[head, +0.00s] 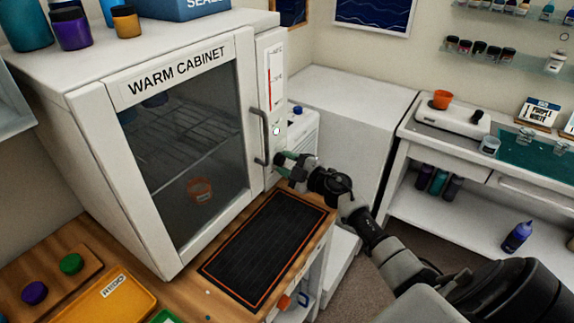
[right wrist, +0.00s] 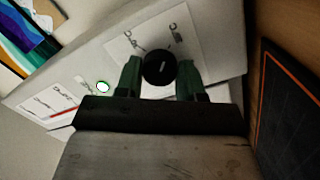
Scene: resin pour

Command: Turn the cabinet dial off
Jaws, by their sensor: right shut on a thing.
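The warm cabinet (head: 85,120) stands on the wooden bench, its glass door closed. Its dial (right wrist: 158,68) is a round black knob with a short pale mark, on a white label in the right wrist view. My right gripper (head: 283,161) is at the lower part of the cabinet's right front panel. Its green fingers are shut on the dial, one on each side, in the right wrist view. The gripper hides the dial in the head view. A round light (head: 276,131) above the gripper shows pale with a green rim. My left gripper is not in view.
The door handle (head: 261,137) is close to the left of my right gripper. A black mat with an orange edge (head: 262,250) lies on the bench below. A white cabinet (head: 355,110) stands behind the arm.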

